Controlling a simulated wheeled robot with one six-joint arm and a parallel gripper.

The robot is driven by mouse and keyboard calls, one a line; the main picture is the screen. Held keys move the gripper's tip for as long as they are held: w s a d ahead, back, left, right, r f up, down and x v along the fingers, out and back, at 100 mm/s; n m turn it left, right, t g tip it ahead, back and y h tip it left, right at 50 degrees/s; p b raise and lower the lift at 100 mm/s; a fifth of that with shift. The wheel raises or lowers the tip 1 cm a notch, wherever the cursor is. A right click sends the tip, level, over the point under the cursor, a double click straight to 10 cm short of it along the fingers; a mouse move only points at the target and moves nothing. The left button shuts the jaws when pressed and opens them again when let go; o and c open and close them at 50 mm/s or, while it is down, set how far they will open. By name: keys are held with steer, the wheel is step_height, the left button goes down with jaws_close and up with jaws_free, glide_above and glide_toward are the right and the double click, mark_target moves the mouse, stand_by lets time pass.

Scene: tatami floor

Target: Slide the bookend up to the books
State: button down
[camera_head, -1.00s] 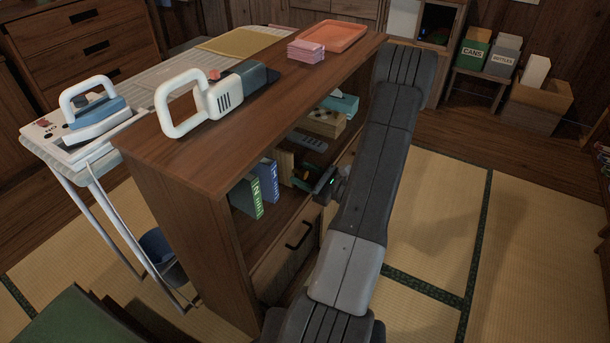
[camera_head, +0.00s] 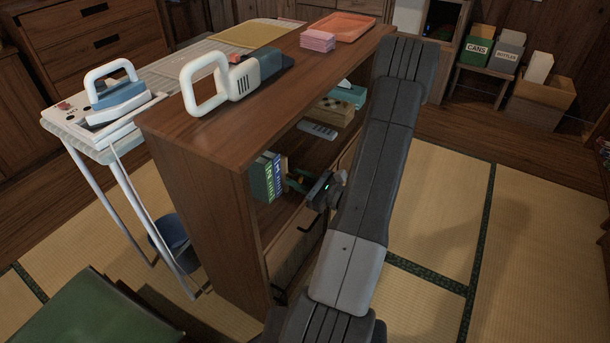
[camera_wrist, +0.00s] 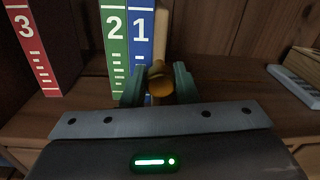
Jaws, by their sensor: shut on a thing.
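In the wrist view a blue book marked 1 (camera_wrist: 140,35) and a green book marked 2 (camera_wrist: 113,40) stand upright side by side. A red book marked 3 (camera_wrist: 33,48) stands farther left, with a gap before the green one. A wooden bookend (camera_wrist: 161,32) stands upright right beside the blue book; I cannot tell whether they touch. My gripper (camera_wrist: 159,88) is shut on the bookend's brass-coloured knob. In the head view my gripper (camera_head: 303,186) reaches into the shelf right of the books (camera_head: 267,177); the bookend is mostly hidden there.
The wooden shelf unit (camera_head: 190,190) encloses my gripper above and at the sides. A grey remote (camera_head: 317,130) lies deeper on the same shelf, with a wooden box (camera_head: 334,111) beyond it. Shelf room is free to the right.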

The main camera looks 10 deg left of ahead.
steer(key=s+a+b, duration=0.1)
steer(key=s, duration=0.2)
steer(key=s+a, duration=0.1)
steer(key=s, duration=0.2)
steer(key=s+a+b, duration=0.1)
steer(key=s+a, duration=0.1)
steer(key=s, duration=0.1)
steer(key=shift+s+b, duration=0.25)
steer(key=shift+b, duration=0.05)
steer(key=shift+d, duration=0.1)
steer(key=c, duration=1.1)
jaws_free()
steer(key=shift+c, duration=0.2)
steer(key=shift+d, duration=0.1)
steer(key=p+v, duration=0.1)
steer(key=v, duration=1.2)
steer(key=shift+s+d+p, duration=0.15)
steer(key=shift+d+p, duration=0.1)
steer(key=shift+p, duration=0.15)
